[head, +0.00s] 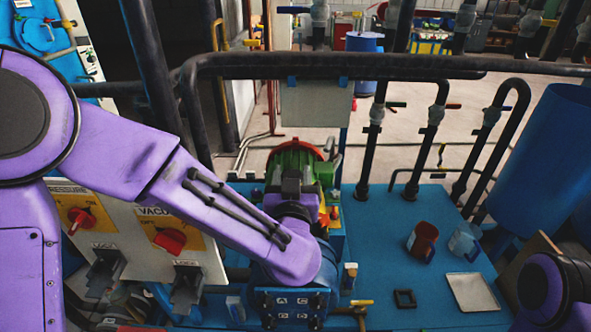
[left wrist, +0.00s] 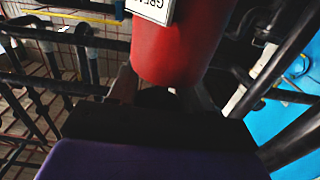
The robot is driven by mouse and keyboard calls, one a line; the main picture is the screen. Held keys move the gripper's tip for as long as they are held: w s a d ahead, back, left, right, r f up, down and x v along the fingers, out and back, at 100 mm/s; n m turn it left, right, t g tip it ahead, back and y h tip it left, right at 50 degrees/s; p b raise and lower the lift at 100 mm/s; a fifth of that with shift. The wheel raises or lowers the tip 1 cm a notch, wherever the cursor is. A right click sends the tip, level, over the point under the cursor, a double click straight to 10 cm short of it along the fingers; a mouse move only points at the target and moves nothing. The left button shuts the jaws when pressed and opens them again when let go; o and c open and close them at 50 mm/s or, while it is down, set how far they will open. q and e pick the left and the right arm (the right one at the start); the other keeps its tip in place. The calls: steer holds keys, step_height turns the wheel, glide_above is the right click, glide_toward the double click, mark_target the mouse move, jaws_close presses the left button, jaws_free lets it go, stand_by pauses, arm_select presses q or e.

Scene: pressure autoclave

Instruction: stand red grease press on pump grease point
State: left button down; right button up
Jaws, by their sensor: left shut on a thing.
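The red grease press (left wrist: 180,45) is a red cylinder with a white label, partly legible as grease. In the left wrist view it fills the upper middle, between the fingers of my left gripper (left wrist: 160,92), which is shut on it. In the head view the left gripper (head: 292,192) is in front of the green pump motor (head: 293,155) with its red rim. My wrist hides most of the press there. I cannot make out the pump grease point, nor whether the press touches the pump. My right gripper is out of view.
A red cup-like container (head: 422,240), a clear container (head: 463,243), a light tray (head: 472,292) and a small black frame (head: 404,298) are on the blue deck (head: 375,225). A dark pipe (head: 400,66) crosses behind the pump. A control panel (head: 130,235) stands left.

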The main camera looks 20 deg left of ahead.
arm_select(q)
steer(key=shift+s+r, duration=0.3)
steer(key=shift+s, duration=0.2)
steer(key=shift+w+d+p, duration=0.1)
steer(key=shift+p, duration=0.25)
step_height(320, 180, down, 5)
steer(key=b, duration=0.3)
steer(key=shift+r+b, duration=0.1)
steer(key=shift+b, duration=0.25)
steer(key=shift+w+f+b, duration=0.15)
steer(key=shift+f+b, duration=0.25)
steer(key=shift+f, duration=0.3)
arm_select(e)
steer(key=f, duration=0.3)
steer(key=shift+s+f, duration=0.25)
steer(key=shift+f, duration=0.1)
arm_select(q)
steer(key=shift+r, duration=0.1)
steer(key=shift+p, duration=0.6)
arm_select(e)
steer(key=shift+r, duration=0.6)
